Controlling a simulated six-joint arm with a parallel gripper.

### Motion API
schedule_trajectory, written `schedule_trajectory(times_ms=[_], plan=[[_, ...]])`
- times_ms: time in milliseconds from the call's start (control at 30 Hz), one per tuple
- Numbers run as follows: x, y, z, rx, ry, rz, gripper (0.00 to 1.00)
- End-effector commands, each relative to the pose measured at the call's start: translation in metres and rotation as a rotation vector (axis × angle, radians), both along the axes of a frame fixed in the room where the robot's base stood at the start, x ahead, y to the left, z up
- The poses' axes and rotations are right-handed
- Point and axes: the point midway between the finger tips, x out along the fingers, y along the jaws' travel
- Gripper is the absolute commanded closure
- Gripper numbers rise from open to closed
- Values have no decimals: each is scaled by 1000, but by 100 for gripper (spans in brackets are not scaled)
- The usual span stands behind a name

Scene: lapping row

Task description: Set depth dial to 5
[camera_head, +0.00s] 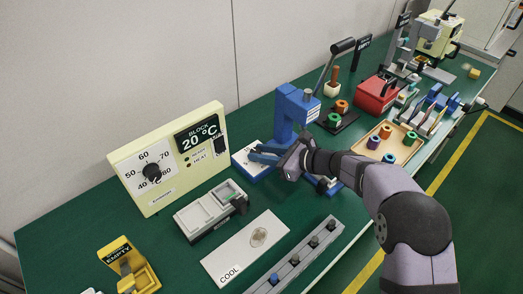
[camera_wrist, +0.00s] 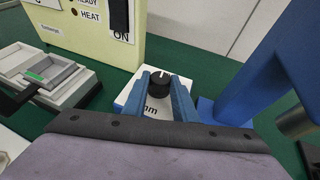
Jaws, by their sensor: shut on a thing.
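The depth dial (camera_wrist: 159,84) is a black round knob with a white pointer line, on a small white plate marked "mm" (camera_wrist: 130,97). In the wrist view its pointer line runs to the far side, leaning slightly right. My gripper (camera_wrist: 160,80) has its two blue fingers on either side of the knob and is shut on it. The scale numbers are hidden, so I cannot tell the setting.
The cream heater block (camera_head: 170,155) reading "20 °C" stands left of the plate. A grey fixture (camera_head: 208,212) and the COOL plate (camera_head: 240,252) lie in front. The blue press column (camera_wrist: 285,75) rises close on the right. Open green bench (camera_head: 80,215) lies at the left.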

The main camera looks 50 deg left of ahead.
Motion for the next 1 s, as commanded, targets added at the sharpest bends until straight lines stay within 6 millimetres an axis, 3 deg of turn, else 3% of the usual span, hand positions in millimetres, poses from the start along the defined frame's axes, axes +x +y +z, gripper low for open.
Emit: schedule_trajectory(times_ms=[333, 700, 733, 800, 1000], plan=[[3, 2, 4, 5, 0, 146, 97], [3, 2, 3, 3, 0, 157, 97], [3, 2, 3, 3, 0, 157, 70], [3, 2, 3, 3, 0, 157, 56], [3, 1, 2, 0, 0, 157, 56]])
